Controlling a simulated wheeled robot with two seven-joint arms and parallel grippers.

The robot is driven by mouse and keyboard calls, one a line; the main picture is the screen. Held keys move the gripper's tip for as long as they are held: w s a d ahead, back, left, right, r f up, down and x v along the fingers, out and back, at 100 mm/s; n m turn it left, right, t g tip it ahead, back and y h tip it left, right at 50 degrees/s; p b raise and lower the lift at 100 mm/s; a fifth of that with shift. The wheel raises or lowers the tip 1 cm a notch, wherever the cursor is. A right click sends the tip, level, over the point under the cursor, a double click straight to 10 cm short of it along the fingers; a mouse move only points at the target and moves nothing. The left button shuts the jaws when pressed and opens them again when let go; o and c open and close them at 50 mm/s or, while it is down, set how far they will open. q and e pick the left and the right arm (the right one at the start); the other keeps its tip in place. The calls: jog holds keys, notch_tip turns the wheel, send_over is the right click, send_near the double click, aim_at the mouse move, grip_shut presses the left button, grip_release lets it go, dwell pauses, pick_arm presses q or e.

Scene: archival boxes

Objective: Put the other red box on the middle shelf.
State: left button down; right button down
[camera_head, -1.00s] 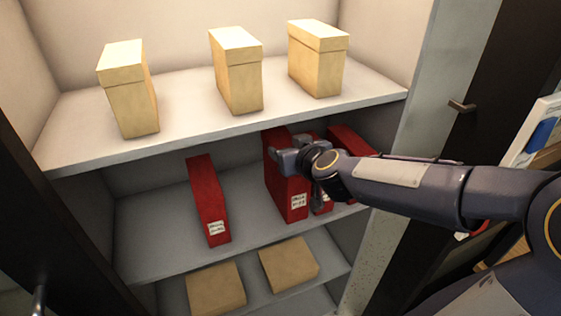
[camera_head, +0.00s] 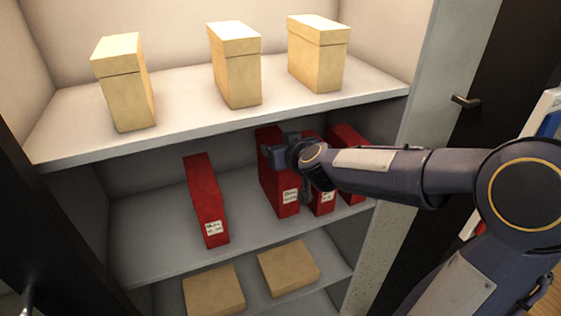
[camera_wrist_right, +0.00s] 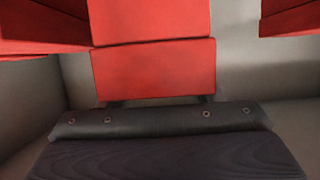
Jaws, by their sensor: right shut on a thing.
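Several upright red boxes stand on the middle shelf (camera_head: 150,235). One red box (camera_head: 207,200) stands apart at the left, with a white label low on its front. My right gripper (camera_head: 280,150) is shut on another red box (camera_head: 278,182), near its upper front. In the right wrist view the held box (camera_wrist_right: 155,70) fills the centre in front of the gripper (camera_wrist_right: 160,104). I cannot tell whether its bottom touches the shelf. Two more red boxes stand just to its right, a nearer one (camera_head: 322,200) and a farther one (camera_head: 346,145), partly hidden by my arm. My left gripper is out of view.
Three cream boxes, left (camera_head: 124,82), middle (camera_head: 235,65) and right (camera_head: 318,52), stand on the upper shelf (camera_head: 185,128). Two flat brown boxes (camera_head: 213,290) (camera_head: 288,268) lie on the lower shelf. Bare shelf lies between the left red box and the held one.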

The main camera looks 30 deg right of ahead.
aim_at(282, 188)
jog(key=shift+w+f+b, duration=0.2)
jog(key=shift+f+b, duration=1.05)
jog(key=shift+f, duration=0.6)
jog(key=shift+f, duration=0.15)
jog(key=shift+c, duration=2.1)
grip_release()
